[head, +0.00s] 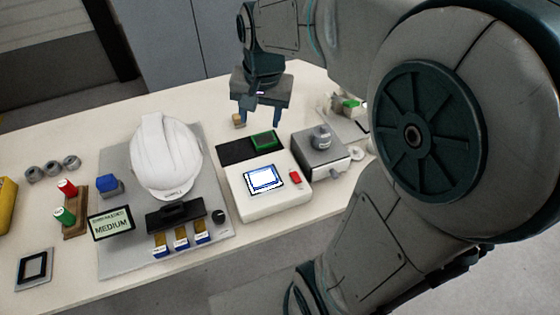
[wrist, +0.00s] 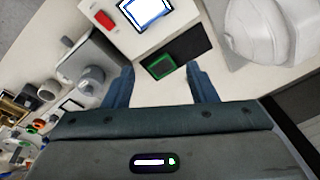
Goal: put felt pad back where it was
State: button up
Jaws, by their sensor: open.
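No object is plainly marked as the felt pad. A green-edged square pad (head: 263,141) with a darker middle lies on a flat black mat (head: 234,153); it could be the felt pad, but I cannot be sure. It also shows in the wrist view (wrist: 160,66), framed between my fingertips. My gripper (head: 262,115) is open and empty, above the table behind the black mat, fingers pointing down. In the wrist view my gripper (wrist: 160,78) shows both fingers apart. A small tan block (head: 239,120) is near the left finger in the head view.
A white device with a lit screen (head: 263,179) stands in front of the mat, and a grey box with a knob (head: 321,149) to its right. A white helmet (head: 165,155) stands on a grey board at left, with a "MEDIUM" sign (head: 111,223). Front left table is partly clear.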

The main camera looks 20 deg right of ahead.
jog(key=s+f+n, duration=0.3)
jog(key=s+n, duration=0.2)
jog(key=s, duration=0.6)
jog(key=shift+s+n+t, duration=0.3)
jog(key=shift+s+t, duration=0.05)
jog(key=shift+t, duration=0.05)
